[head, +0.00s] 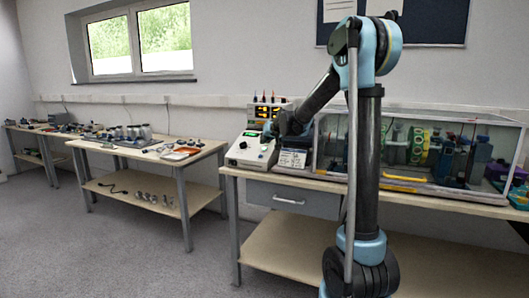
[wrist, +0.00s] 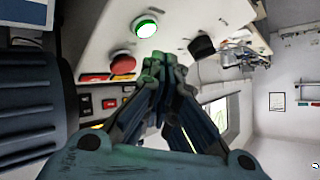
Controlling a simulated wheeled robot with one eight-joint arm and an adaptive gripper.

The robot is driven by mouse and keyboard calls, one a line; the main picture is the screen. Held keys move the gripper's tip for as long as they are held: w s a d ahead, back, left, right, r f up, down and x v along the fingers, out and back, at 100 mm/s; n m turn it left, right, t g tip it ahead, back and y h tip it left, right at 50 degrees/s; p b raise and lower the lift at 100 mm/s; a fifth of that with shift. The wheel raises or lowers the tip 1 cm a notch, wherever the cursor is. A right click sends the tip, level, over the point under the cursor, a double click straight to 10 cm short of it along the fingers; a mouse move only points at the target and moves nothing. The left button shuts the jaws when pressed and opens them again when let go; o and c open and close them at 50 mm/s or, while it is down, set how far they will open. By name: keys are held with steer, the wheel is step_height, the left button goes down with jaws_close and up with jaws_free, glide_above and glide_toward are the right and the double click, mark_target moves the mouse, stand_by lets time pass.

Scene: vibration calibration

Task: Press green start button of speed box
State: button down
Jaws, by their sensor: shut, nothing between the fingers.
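The speed box (head: 243,157) is a white sloped-front box with a green display, at the left end of the near bench in the head view. In the wrist view its pale panel (wrist: 100,45) carries a round button (wrist: 147,28) with a bright white face and a green rim, a red button (wrist: 123,64) and a black knob (wrist: 202,46). My gripper (wrist: 160,62) is shut and empty. Its fingertips appear just below the green button in the picture, between the red button and the knob, with a green tint on them. I cannot tell whether they touch the panel.
A clear-walled enclosure (head: 415,128) with coloured machinery stands right of the box, partly behind my arm. A unit with lit orange displays (head: 265,111) stands behind the box. A second bench (head: 148,148) with small parts is to the left. Grey floor between them is free.

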steer(key=r, duration=0.1)
steer(key=s+r, duration=0.1)
steer(key=r, duration=0.1)
steer(key=shift+s+a+r, duration=0.2)
steer(key=shift+s+a, duration=0.05)
steer(key=shift+a, duration=0.05)
steer(key=shift+d, duration=0.1)
stand_by(0.5)
steer(key=s+d+f+g+h, duration=0.1)
steer(key=s+d+f, duration=0.2)
steer(key=s+d, duration=0.45)
steer(key=s+d+f+g+h, duration=0.1)
steer(key=s+d+f+g, duration=0.2)
steer(key=s, duration=0.8)
steer(key=s+d+f+h, duration=0.1)
steer(key=s+d+f, duration=0.1)
steer(key=s+d, duration=0.6)
steer(key=s+d+f+g+h, duration=0.1)
steer(key=s+d+f, duration=0.1)
steer(key=s+f, duration=0.3)
steer(key=s+d+f+m+g+h, duration=0.1)
steer(key=s+d+f, duration=0.2)
steer(key=s, duration=0.9)
steer(key=s+d+f+m+g, duration=0.1)
steer(key=s+d+f+g, duration=0.1)
steer(key=s+f, duration=0.5)
steer(key=shift+s+d+h, duration=0.4)
steer(key=shift+s+d, duration=0.35)
steer(key=shift+s, duration=0.15)
